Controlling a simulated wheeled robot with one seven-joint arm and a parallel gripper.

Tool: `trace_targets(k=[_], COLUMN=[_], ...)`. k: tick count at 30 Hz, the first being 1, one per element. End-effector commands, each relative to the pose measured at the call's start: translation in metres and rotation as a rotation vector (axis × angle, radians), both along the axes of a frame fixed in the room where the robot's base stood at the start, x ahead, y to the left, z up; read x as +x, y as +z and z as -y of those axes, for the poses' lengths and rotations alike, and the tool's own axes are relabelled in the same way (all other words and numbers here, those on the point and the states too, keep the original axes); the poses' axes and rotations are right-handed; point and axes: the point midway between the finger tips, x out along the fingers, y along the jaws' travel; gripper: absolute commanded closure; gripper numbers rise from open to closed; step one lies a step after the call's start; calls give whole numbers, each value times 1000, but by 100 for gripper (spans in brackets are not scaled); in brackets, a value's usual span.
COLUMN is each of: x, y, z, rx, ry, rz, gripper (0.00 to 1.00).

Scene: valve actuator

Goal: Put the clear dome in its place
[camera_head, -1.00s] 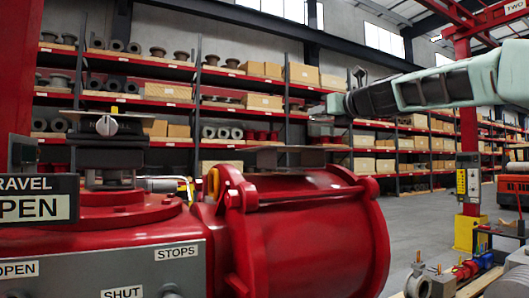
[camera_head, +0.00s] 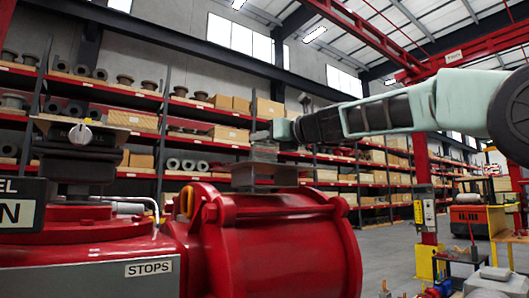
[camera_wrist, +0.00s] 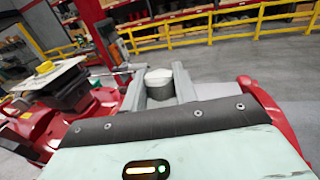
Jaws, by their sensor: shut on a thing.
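My gripper shows in the wrist view (camera_wrist: 158,92), with its two grey fingers shut on a whitish, rounded piece between them, which looks like the clear dome (camera_wrist: 158,78). In the head view my gripper (camera_head: 263,136) is small, at the end of my arm reaching in from the right, above the red cylinder (camera_head: 285,240). The dome is hard to make out there. The red valve actuator (camera_head: 90,250) carries a dark block with a plate and a pale knob (camera_head: 80,133) at left. In the wrist view the block (camera_wrist: 72,92) has a yellow knob (camera_wrist: 45,67).
Shelves with boxes (camera_head: 180,115) stand behind. A red post (camera_head: 427,205) and an orange vehicle (camera_head: 468,215) are at right. Yellow railings (camera_wrist: 230,25) border open floor in the wrist view.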

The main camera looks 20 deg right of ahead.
Motion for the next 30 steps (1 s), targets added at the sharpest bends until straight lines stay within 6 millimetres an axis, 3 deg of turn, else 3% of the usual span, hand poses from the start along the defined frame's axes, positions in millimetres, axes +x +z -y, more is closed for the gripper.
trace_targets(k=[3,10,11,12,13,23,30], x=[0,0,0,0,0,-2,-33], y=[-15,-15,-16,-16,-16,-15,-18], z=[1,0,0,0,0,2,20], rx=[0,-1,-1,-1,-1,-1,-2], ry=[-3,-1,-1,-1,-1,-2,-5], rz=[0,-1,-2,-2,-2,1,2], gripper=[94,94,66,55,50,50,50])
